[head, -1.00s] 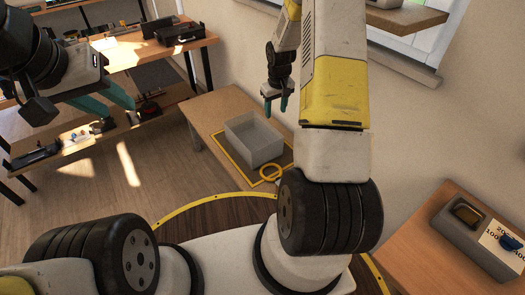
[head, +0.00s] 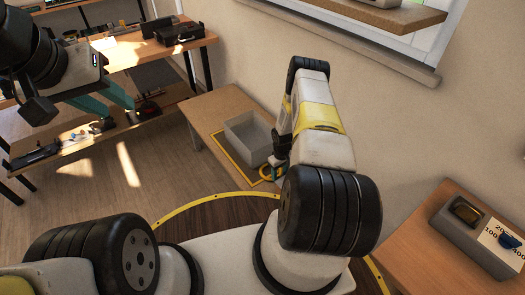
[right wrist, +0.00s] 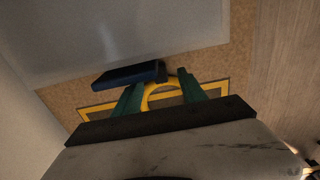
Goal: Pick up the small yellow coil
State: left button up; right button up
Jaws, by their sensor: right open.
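The small yellow coil (head: 266,171) lies at the front edge of the low wooden table, by the grey bin. In the right wrist view the coil (right wrist: 160,92) shows as a yellow ring between the green fingers of my right gripper (right wrist: 160,98), which is open. The coil's near part is hidden by the gripper body, and I cannot tell whether the fingers touch it. In the head view my right gripper (head: 277,172) is partly hidden by my arm, right beside the coil. My left gripper (head: 107,105) is open and empty, at the upper left.
The open grey bin (head: 240,128) stands beside the coil, within a yellow outline on the low table (head: 203,112). A dark blue block-like part (right wrist: 128,75) shows near the fingers. A workbench (head: 155,55) is at upper left. A grey tray (head: 468,240) sits on a table at right.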

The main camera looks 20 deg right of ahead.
aim_at(279, 177)
notch_tip(279, 177, down, 4)
jog(key=shift+w+r, duration=0.15)
jog(key=shift+r, duration=0.05)
grip_shut()
